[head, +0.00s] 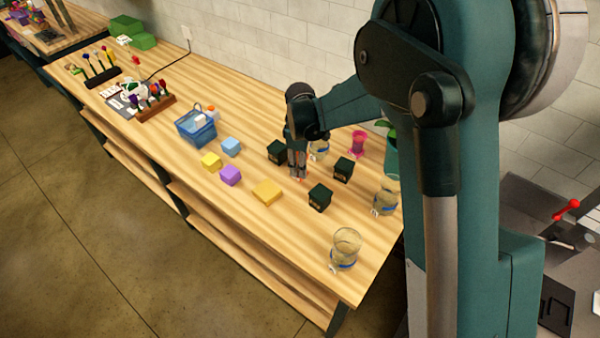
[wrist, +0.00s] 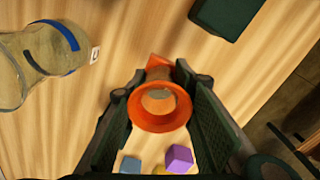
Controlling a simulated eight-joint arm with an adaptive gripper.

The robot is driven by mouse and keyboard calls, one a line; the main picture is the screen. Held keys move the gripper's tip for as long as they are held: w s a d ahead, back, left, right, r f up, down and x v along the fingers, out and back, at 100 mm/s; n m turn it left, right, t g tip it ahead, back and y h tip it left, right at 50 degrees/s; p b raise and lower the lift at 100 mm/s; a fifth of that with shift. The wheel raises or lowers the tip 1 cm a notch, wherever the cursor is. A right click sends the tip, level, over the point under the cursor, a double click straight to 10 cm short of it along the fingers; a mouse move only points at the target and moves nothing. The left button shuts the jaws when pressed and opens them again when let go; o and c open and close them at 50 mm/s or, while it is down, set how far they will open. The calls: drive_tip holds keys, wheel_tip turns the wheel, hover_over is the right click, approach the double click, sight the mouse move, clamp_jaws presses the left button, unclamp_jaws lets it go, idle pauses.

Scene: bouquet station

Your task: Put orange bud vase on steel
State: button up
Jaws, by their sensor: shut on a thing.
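The orange bud vase (wrist: 160,122) is between the fingers of my gripper (wrist: 158,100) in the wrist view, its round mouth facing the camera. My gripper is shut on it. In the head view my gripper (head: 297,172) is low over the wooden table among dark boxes, and only a little orange shows at the fingertips. I cannot tell whether the vase touches the table. No surface is clearly recognisable as the steel; a grey flat piece (head: 118,101) lies at the far left of the table, partly covered by small items.
Dark boxes (head: 320,197) stand close around my gripper. Glass jars (head: 345,248) stand to the right, one near in the wrist view (wrist: 40,55). A purple cube (head: 230,175), a light blue cube (head: 231,147), yellow blocks (head: 267,192) and a blue basket (head: 197,127) are to the left.

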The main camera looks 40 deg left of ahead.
drive_tip(key=shift+f, duration=1.9)
drive_tip(key=shift+f+b, duration=0.2)
drive_tip(key=shift+b, duration=0.1)
drive_tip(key=o, duration=1)
drive_tip(key=shift+o, duration=0.2)
drive_tip(key=shift+r+p, duration=0.1)
drive_tip(key=shift+p, duration=0.4)
drive_tip(key=shift+a+r+b, duration=0.1)
drive_tip(key=shift+r+b, duration=0.4)
drive_tip(key=shift+r, duration=3.3)
